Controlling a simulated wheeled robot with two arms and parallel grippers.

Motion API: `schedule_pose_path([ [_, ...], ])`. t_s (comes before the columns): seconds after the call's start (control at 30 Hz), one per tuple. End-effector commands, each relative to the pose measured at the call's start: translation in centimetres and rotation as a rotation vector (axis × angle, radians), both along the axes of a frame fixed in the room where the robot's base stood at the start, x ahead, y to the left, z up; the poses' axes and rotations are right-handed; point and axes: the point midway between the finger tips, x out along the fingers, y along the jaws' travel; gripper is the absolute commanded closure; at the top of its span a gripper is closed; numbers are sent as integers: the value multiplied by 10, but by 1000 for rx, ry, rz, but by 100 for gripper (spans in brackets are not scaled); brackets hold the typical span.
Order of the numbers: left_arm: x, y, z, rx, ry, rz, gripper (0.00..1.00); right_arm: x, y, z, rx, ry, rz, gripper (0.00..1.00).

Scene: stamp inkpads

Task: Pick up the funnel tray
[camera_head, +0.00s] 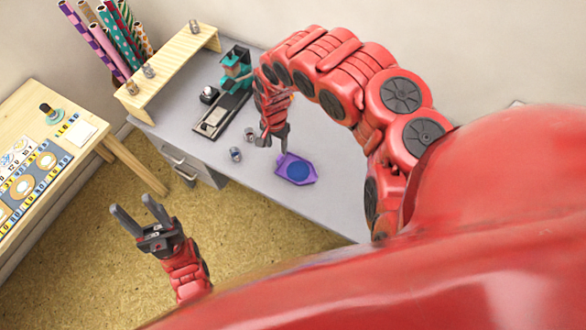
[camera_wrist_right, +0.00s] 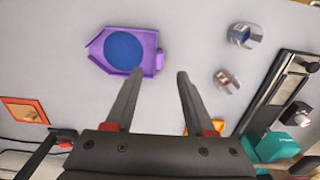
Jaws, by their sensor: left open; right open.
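The funnel tray (camera_head: 304,179) is a purple, pointed tray with a round blue patch (camera_head: 298,171) in it. It lies on the grey desk, and in the right wrist view it (camera_wrist_right: 150,64) is at the upper left, beyond the fingertips. My right gripper (camera_head: 283,150) is above the desk at the tray's far edge; its fingers (camera_wrist_right: 158,78) are open with nothing between them. I cannot tell in the head view whether a finger touches the tray. My left gripper (camera_head: 131,210) is open and empty over the floor, left of the desk.
Two small metal jars (camera_head: 236,154) (camera_head: 250,133) stand left of the tray. A black device with a teal part (camera_head: 235,68) is at the back. A wooden shelf (camera_head: 185,55) holds small jars. A wooden table (camera_head: 95,140) stands at left. The desk right of the tray is clear.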

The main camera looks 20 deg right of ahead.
Motion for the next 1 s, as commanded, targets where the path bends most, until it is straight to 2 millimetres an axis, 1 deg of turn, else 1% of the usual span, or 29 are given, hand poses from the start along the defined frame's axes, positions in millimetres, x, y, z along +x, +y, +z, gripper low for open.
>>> schedule_pose_path([
  [0.03, 0, 0, -7, 0, 0, 0, 50, 0, 3, -12, 3, 1, 1, 46],
  [0.2, 0, 0, -17, 0, 0, 0, 50, 1, 2, -34, 1, -3, 2, 46],
  [0.3, 0, 0, -20, 0, 0, 0, 50, 1, 1, -41, 1, -3, 1, 46],
  [0.4, 0, 0, -21, 0, 0, 0, 50, 1, 0, -44, 0, -2, 1, 46],
  [0.5, 0, 0, -20, 0, 0, 0, 50, 0, -1, -48, 1, -2, 0, 46],
  [0.6, 0, 0, -18, 0, 0, 0, 50, -1, -3, -59, 2, 0, 0, 46],
  [0.67, 0, 0, -12, 0, 0, 0, 50, 1, -5, -62, 4, -3, -1, 46],
  [0.77, 0, 0, -5, 0, 0, 0, 50, 0, -9, -73, 2, -1, 0, 46],
  [0.87, 0, 0, -4, 0, 0, 0, 50, 0, -7, -84, 4, 1, 2, 46],
  [1.0, 0, 0, -1, 0, 0, 0, 50, 2, -8, -93, 2, -5, 1, 46],
])
